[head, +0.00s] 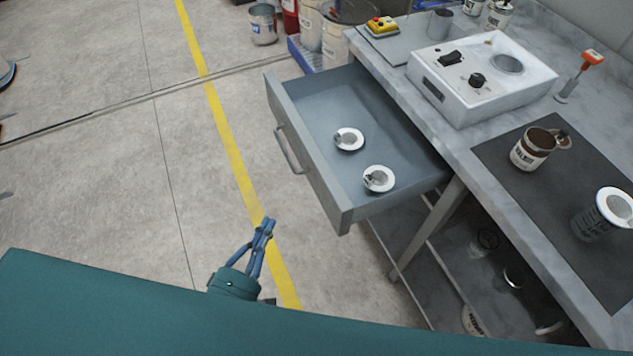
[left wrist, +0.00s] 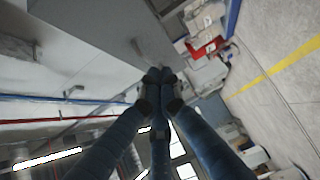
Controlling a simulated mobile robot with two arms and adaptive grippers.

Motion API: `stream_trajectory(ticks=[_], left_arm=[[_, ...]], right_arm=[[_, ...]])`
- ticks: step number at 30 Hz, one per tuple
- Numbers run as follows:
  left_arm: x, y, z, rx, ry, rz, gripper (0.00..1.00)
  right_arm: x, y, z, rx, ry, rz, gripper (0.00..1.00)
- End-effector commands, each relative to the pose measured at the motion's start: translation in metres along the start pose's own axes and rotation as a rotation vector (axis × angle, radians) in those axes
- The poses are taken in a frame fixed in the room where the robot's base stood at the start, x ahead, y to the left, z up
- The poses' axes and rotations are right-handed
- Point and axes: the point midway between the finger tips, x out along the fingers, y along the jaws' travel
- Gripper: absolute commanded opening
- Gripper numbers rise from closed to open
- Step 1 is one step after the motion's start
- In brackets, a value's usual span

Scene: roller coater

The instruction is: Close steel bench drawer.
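The steel bench drawer (head: 362,195) stands pulled out from the bench, its grey front facing the lower left. Its bar handle (head: 288,150) is on that front. Inside lie two small round white-rimmed items, one (head: 348,139) near the middle and one (head: 379,179) nearer the right side. My left gripper (head: 268,224) is below and left of the drawer in the head view, apart from its front and over the floor. Its blue fingers meet at the tips, also in the left wrist view (left wrist: 161,76), with nothing visible between them. My right gripper is not in view.
The bench top (head: 465,130) carries a white device (head: 485,75), a dark mat (head: 560,195) and cans. Shelves under the bench hold several items. Cans and a blue crate (head: 303,55) stand beyond the drawer. The floor left of the drawer is clear, with a yellow line (head: 228,140).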

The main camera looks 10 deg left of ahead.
Motion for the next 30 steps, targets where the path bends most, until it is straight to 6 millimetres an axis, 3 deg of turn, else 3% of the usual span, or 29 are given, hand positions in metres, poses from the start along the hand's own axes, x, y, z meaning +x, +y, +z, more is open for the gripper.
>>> stream_trajectory(ticks=[3, 8, 20, 24, 30], left_arm=[[0.003, 0.016, -0.001, -0.047, 0.003, 0.038, 0.00], [0.022, 0.018, -0.001, -0.050, 0.005, 0.043, 0.00], [0.106, 0.019, -0.001, -0.047, 0.005, 0.042, 0.00], [0.119, 0.020, 0.015, -0.050, 0.006, 0.039, 0.00], [0.128, 0.022, 0.025, -0.046, 0.005, 0.037, 0.00]], right_arm=[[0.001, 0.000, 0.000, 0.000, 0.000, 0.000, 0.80], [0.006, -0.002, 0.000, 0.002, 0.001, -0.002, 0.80], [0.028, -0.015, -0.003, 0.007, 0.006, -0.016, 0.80], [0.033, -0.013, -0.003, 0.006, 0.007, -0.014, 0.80], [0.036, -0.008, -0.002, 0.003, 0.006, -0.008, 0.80]])
